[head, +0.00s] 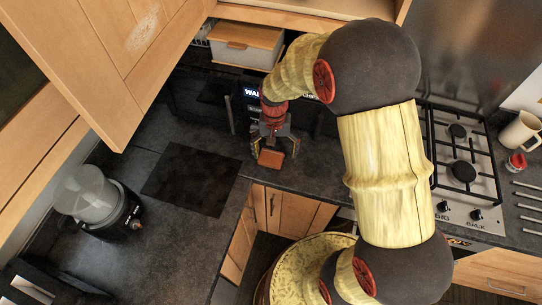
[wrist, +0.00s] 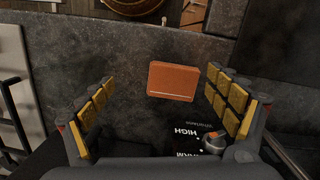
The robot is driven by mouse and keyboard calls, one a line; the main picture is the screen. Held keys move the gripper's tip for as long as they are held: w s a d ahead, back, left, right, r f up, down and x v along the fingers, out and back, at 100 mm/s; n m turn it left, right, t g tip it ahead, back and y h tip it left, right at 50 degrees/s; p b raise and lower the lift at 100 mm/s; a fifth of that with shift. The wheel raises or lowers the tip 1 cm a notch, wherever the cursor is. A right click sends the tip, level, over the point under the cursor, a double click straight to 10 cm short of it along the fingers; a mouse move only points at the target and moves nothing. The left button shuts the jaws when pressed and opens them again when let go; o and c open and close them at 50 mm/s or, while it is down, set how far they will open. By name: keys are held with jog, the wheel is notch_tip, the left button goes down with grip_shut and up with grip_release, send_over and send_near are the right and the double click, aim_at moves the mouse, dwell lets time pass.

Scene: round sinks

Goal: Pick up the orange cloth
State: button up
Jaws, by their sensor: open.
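The orange cloth (wrist: 172,81) looks like a small orange block lying on the dark grey countertop in the wrist view. It also shows in the head view (head: 270,158), just below my gripper. My gripper (head: 272,145) points down over the counter, its fingers spread. In the wrist view my gripper (wrist: 165,105) is open, with yellow-padded fingers on the left and right. The cloth lies between the finger lines, nearer the right finger, and is not held. I cannot tell the exact height of the fingertips above it.
A black appliance with white lettering (wrist: 190,145) stands close by the gripper. A gas hob (head: 462,160) is on the right. A blender-like appliance (head: 95,195) stands on the left counter, beside a dark flat panel (head: 190,180). An open cabinet door (head: 105,60) hangs at upper left.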

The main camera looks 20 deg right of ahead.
aim_at(271, 157)
jog(key=w, duration=0.2)
jog(key=w+m, duration=0.1)
jog(key=shift+w+r+t, duration=0.1)
jog(key=shift+r+t, duration=0.2)
jog(key=shift+t, duration=0.1)
jog(key=shift+w+r+m, duration=0.15)
jog(key=shift+m, duration=0.45)
jog(key=shift+f, duration=0.3)
jog(key=f, duration=0.7)
jog(key=shift+a+f+b, duration=0.1)
jog(key=shift+a+b, duration=0.1)
jog(key=shift+b, duration=0.15)
jog(key=shift+c, duration=1.3)
jog(key=c, duration=0.9)
jog(key=shift+c, duration=0.2)
